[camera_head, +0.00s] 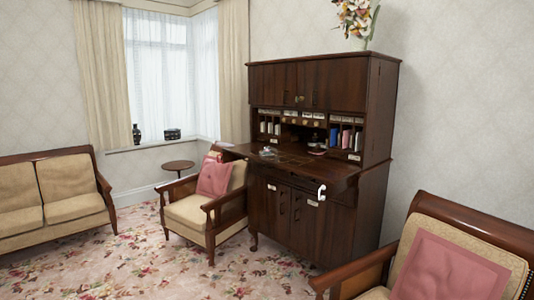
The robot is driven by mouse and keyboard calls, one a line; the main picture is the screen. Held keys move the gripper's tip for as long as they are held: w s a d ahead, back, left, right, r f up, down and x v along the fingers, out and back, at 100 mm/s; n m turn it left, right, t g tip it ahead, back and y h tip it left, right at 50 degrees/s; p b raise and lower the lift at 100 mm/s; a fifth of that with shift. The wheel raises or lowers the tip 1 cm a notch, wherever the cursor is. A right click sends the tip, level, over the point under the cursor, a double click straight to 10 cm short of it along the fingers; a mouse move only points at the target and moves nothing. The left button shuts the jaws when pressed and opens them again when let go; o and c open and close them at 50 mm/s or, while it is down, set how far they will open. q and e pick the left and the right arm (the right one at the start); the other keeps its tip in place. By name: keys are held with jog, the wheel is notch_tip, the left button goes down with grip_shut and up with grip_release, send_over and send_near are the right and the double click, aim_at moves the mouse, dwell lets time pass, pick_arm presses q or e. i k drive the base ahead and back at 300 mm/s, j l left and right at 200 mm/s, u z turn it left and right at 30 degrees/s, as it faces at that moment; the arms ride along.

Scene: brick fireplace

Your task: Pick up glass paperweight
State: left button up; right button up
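A small clear, glassy object (267,151) rests on the left part of the open writing surface of the dark wooden bureau (330,83). It may be the glass paperweight, but it is too small to tell for sure. Another small object, dark with a pinkish part (317,149), sits to its right near the pigeonholes. Neither of my grippers shows in the head view. The bureau stands some way off across the room.
A cushioned armchair (187,211) stands at the bureau's left, partly before it. Another armchair (510,258) fills the lower right. A sofa (64,208) is at the left. The floral carpet (165,268) is open in the middle. A small round table (178,165) stands behind.

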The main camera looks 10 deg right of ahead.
aim_at(267, 150)
jog(key=z, duration=2.95)
jog(key=j+z, duration=0.2)
jog(key=z, duration=0.15)
jog(key=j+z, duration=0.2)
jog(key=z, duration=0.15)
jog(key=j+z, duration=0.2)
jog(key=z, duration=0.15)
jog(key=k+j+z, duration=0.2)
jog(key=j+z, duration=0.25)
jog(key=k+j+z, duration=0.25)
jog(key=z, duration=0.2)
jog(key=k+j+z, duration=0.3)
jog(key=z, duration=0.15)
jog(key=k+j+z, duration=0.25)
jog(key=z, duration=0.2)
jog(key=k+j, duration=0.1)
jog(key=k, duration=0.4)
jog(key=k+j+u, duration=0.15)
jog(key=k, duration=0.35)
jog(key=k+u, duration=0.5)
jog(key=u, duration=0.2)
jog(key=k+j+u, duration=0.2)
jog(key=u, duration=0.15)
